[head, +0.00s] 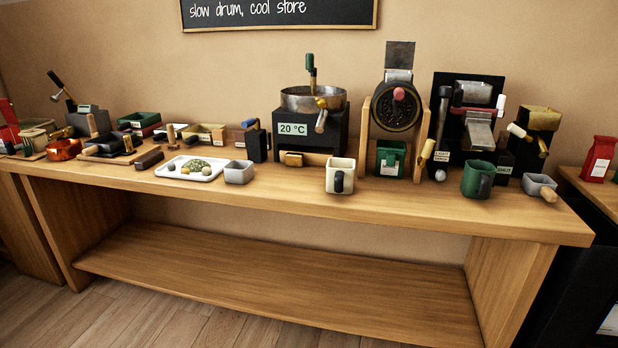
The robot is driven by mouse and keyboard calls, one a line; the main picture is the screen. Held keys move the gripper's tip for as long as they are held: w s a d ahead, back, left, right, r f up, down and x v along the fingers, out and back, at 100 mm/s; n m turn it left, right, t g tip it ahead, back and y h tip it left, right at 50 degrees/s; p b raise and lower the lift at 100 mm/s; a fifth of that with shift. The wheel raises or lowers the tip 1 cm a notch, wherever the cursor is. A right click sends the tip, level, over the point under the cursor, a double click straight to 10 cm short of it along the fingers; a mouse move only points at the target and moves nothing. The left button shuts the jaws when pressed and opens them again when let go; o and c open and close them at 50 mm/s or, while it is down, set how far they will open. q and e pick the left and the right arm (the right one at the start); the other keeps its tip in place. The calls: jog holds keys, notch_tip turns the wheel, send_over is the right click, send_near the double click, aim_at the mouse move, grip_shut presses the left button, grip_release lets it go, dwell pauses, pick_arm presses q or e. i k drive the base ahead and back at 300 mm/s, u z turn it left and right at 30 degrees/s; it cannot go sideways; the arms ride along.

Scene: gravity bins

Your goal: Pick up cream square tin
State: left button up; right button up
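A cream square tin (347,168) stands upright near the front edge of the wooden bench (400,213), right of the middle. A dark rounded piece shows on its front. It stands in front of and a little right of the black machine marked 20 °C (292,128). Neither of my grippers is in view.
A grey square cup (238,174) and a white tray (172,171) holding small pieces stand to the left. A green mug (476,181) and a grey scoop (537,183) stand to the right. A wooden stand holds a round dark drum (396,108) and green bin (391,158) behind.

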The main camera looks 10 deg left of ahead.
aim_at(340, 171)
jog(key=u, duration=0.4)
jog(key=i, duration=1.35)
jog(key=z, duration=0.65)
